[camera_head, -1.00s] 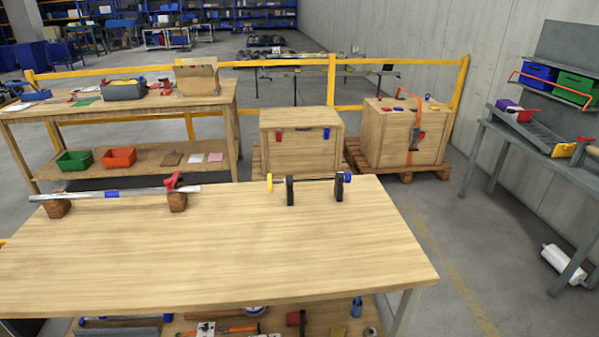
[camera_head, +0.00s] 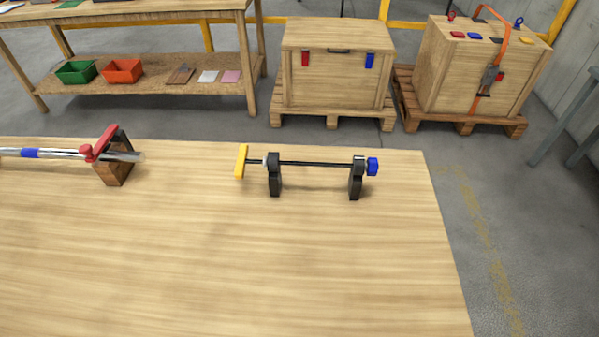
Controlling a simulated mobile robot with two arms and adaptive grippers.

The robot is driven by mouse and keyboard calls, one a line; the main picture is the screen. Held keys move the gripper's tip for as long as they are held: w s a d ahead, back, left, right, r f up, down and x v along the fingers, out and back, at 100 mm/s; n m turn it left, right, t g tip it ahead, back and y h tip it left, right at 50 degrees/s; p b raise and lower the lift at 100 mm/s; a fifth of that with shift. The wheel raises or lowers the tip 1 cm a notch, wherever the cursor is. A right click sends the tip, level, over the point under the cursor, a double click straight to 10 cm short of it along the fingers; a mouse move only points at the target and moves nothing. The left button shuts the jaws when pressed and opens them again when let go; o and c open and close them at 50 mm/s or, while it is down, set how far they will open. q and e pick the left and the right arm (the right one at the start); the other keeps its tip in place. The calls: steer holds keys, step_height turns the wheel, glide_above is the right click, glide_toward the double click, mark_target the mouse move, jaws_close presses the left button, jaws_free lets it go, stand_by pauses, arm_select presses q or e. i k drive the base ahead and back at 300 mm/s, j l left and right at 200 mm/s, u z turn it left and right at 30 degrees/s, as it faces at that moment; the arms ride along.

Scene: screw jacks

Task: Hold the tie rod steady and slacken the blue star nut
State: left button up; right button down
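The tie rod (camera_head: 315,163) is a thin dark rod lying level across two black stands, the left stand (camera_head: 274,175) and the right stand (camera_head: 355,178). The blue star nut (camera_head: 373,167) is on the rod's right end, just outside the right stand. A yellow piece (camera_head: 241,161) is on the rod's left end, seen nearly edge-on. Neither of my grippers shows in the head view, and nothing touches the rod apart from its stands and end pieces.
The wooden table (camera_head: 230,260) is bare in front of the rod. At left, a metal bar with a blue band (camera_head: 30,153) and red clamp (camera_head: 100,145) rests on a wooden block (camera_head: 113,172). Wooden crates (camera_head: 337,65) stand on pallets behind the table.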

mark_target(372, 167)
steer(key=k, duration=1.45)
